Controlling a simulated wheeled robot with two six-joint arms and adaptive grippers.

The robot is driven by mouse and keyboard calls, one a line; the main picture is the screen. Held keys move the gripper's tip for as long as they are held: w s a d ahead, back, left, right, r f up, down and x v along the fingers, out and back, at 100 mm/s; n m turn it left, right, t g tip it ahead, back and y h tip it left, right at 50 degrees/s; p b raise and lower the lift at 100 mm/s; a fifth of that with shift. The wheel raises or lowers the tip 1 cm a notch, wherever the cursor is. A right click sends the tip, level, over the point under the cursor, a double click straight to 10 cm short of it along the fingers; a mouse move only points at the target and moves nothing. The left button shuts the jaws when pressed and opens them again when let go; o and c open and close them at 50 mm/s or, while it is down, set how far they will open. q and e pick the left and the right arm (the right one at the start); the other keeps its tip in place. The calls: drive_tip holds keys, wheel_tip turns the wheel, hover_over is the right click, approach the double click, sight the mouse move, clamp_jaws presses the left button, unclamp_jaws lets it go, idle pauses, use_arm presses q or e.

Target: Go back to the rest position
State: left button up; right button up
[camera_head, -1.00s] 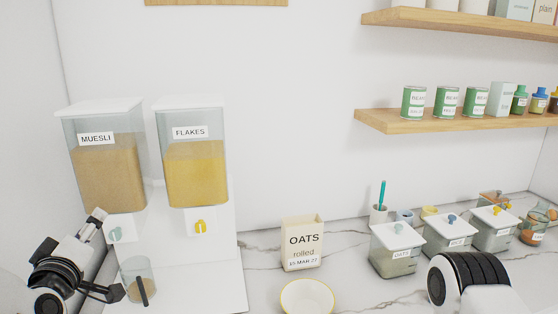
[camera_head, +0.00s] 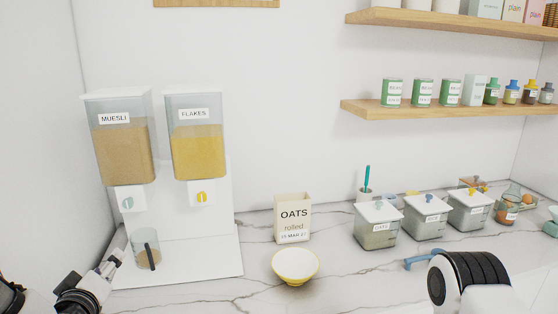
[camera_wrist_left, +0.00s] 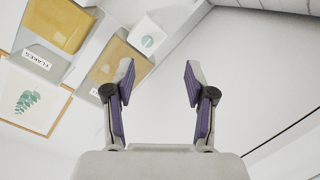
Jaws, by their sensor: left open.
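My left gripper (camera_wrist_left: 158,76) is open and empty in the left wrist view, its two purple-padded fingers spread apart. In the head view, part of my left arm (camera_head: 78,298) shows at the bottom left corner, in front of the dispensers and apart from them. My right arm (camera_head: 468,280) shows at the bottom right as a black and white joint; its gripper is out of view. A clear cup (camera_head: 146,248) with some brown contents and a dark handle stands under the muesli dispenser (camera_head: 124,150).
The flakes dispenser (camera_head: 197,150) stands beside the muesli one. A yellow-rimmed bowl (camera_head: 295,265) sits in front of the oats carton (camera_head: 292,220). Several lidded containers (camera_head: 377,228) line the right of the counter. A blue handle-like thing (camera_head: 420,261) lies near my right arm. The counter's front middle is clear.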

use_arm(q)
drive_tip(key=s+d+f+m+g+h+b, duration=0.15)
drive_tip(key=s+f, duration=0.25)
drive_tip(key=f, duration=0.7)
drive_tip(key=s+d+f+m+g+b, duration=0.2)
drive_tip(key=s+d+f+g, duration=0.15)
drive_tip(key=f, duration=0.75)
drive_tip(key=s+d+f+m+g+h+b, duration=0.15)
drive_tip(key=s+f, duration=0.25)
drive_tip(key=f, duration=0.7)
drive_tip(key=s+d+f+m+g+b, duration=0.1)
drive_tip(key=s+f+g, duration=0.3)
drive_tip(key=s, duration=0.5)
drive_tip(key=s+d+f+m+g+b, duration=0.1)
drive_tip(key=s+d+f+m+g, duration=0.2)
drive_tip(key=s+f, duration=0.5)
drive_tip(key=shift+s+d+f+m+g+h, duration=0.25)
drive_tip(key=shift+s+m+g+h, duration=0.25)
drive_tip(key=shift+s+g, duration=0.45)
drive_tip(key=shift+w+b, duration=0.2)
drive_tip(key=shift+b, duration=0.1)
